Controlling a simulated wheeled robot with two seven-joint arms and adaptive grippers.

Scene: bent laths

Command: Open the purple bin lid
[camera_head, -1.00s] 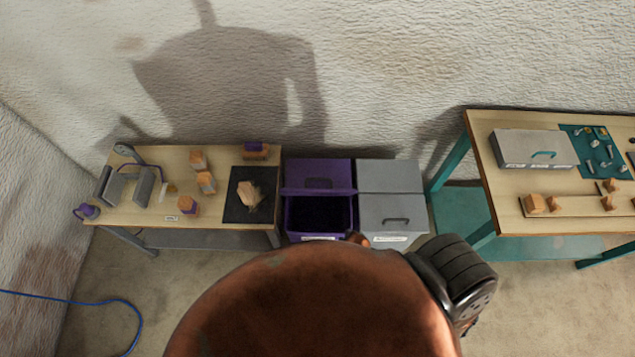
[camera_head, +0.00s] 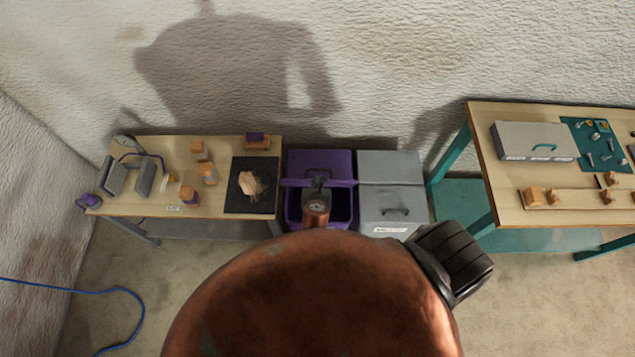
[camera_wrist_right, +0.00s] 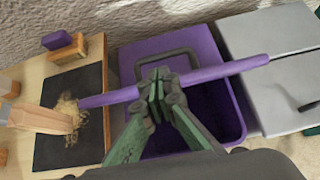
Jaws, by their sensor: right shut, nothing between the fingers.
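The purple bin (camera_head: 348,207) stands on the floor between the wooden bench and the grey bin. Its front lid (camera_head: 345,183) is raised and shows nearly edge-on, as a purple bar across the bin; the bar also shows in the right wrist view (camera_wrist_right: 225,69). The dark inside of the bin shows in front of it. A dark handle loop (camera_wrist_right: 166,53) shows behind the bar. My right gripper (camera_head: 318,176) is shut and empty. Its green fingers (camera_wrist_right: 160,82) overlap the bar and part of the handle; I cannot tell whether they touch. My left gripper is not in view.
The closed grey bin (camera_head: 393,208) stands close on the right. The left bench (camera_head: 225,205) holds orange blocks and a black mat (camera_head: 240,205). The right bench (camera_head: 500,190) holds a grey box (camera_head: 530,141). A blue cable (camera_head: 60,289) lies on the floor at left.

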